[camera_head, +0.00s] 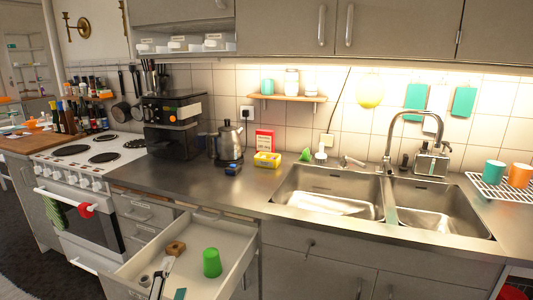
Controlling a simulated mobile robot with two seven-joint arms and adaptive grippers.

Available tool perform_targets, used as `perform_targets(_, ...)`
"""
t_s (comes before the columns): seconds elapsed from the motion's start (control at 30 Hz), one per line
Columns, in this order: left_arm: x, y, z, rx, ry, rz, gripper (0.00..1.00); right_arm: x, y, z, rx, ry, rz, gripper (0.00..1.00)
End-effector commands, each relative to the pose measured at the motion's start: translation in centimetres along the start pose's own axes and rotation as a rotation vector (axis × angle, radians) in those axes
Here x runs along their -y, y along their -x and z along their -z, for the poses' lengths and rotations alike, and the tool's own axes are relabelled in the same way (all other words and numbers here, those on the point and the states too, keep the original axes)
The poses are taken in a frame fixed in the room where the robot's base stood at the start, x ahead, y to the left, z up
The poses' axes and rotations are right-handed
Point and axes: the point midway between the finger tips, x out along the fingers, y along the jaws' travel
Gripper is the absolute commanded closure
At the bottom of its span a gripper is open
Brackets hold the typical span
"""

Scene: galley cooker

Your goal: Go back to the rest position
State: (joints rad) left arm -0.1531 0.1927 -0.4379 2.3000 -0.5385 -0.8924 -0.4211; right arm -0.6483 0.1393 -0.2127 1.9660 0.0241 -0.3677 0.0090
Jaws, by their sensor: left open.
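My left gripper (157,284) shows only in small part, as a dark and light shape low in the picture, over the open drawer (238,272). It is open, and I see nothing held in it. The rest of that arm is hard to make out. A green cup (212,263) stands in the drawer, to the right of the gripper and apart from it. A brown wooden block (175,248) lies further back in the drawer. My right gripper is not in view.
The drawer juts out below the counter (240,185). The white stove (90,160) stands at left, with a coffee machine (172,122) and kettle (230,141) beyond it. The double sink (330,195) and a rack with cups (519,175) are at right.

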Motion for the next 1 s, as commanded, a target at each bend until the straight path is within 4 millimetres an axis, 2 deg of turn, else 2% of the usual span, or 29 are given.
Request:
perform_targets(0.03,-2.3,1.1,-2.7,0.072,0.058,-0.078,0.42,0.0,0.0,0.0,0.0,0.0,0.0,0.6)
perform_targets(0.1,-5.2,2.9,-6.1,0.169,0.135,-0.177,0.42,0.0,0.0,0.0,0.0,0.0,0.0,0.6)
perform_targets(0.2,-8.7,5.8,-10.1,0.293,0.222,-0.296,0.42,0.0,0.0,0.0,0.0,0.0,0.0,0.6)
perform_targets(0.4,-12.9,10.6,-14.8,0.461,0.32,-0.442,0.42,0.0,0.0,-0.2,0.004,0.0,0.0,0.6)
perform_targets(0.8,-17.3,18.9,-20.1,0.695,0.419,-0.626,0.42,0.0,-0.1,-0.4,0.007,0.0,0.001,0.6)
perform_targets(1.0,-20.2,17.3,-17.6,0.605,0.503,-0.631,0.42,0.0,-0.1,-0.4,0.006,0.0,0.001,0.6)
